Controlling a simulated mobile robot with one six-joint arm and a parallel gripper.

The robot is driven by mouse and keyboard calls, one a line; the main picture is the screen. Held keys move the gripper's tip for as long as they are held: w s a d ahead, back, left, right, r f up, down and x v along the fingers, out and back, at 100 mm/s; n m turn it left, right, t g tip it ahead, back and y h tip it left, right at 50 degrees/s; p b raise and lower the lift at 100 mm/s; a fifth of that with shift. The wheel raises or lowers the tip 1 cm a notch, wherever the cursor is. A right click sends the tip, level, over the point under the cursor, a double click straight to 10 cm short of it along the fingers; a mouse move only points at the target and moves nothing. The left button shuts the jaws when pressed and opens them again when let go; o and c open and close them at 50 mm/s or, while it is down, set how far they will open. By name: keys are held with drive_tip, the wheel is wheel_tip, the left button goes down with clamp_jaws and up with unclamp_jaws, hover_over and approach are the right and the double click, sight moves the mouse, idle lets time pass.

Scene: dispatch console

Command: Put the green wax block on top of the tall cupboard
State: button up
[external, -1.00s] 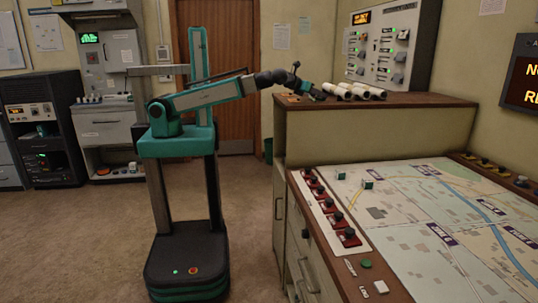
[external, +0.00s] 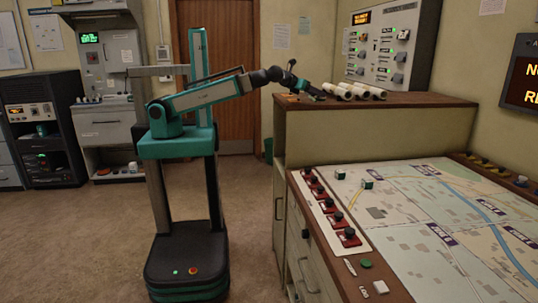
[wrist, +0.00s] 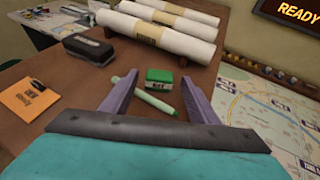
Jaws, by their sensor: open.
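My gripper (wrist: 160,100) is open above the wooden top of the tall cupboard (external: 430,99); it also shows in the external view (external: 316,94). A small green block (wrist: 159,77) with a white label band, which appears to be the wax block, rests on the cupboard top. It lies just beyond and between my fingertips in the wrist view, with no finger closed on it. The block cannot be made out in the external view.
White paper rolls (wrist: 160,30) lie on the cupboard top behind the block. A dark eraser-like box (wrist: 88,46) and an orange note pad (wrist: 28,98) lie to the left. The lower map desk (external: 400,250) stands in front, with two small blocks (external: 368,184) on it.

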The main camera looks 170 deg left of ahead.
drive_tip(key=v, duration=0.4)
drive_tip(key=shift+f+b, duration=0.1)
drive_tip(key=shift+b, duration=0.3)
drive_tip(key=b+v, duration=0.2)
drive_tip(key=b, duration=0.2)
drive_tip(key=shift+w+d, duration=0.15)
drive_tip(key=shift+d, duration=0.1)
drive_tip(key=shift+b+v, duration=1.15)
drive_tip(key=shift+v, duration=0.35)
drive_tip(key=shift+r, duration=0.25)
drive_tip(key=shift+a, duration=0.15)
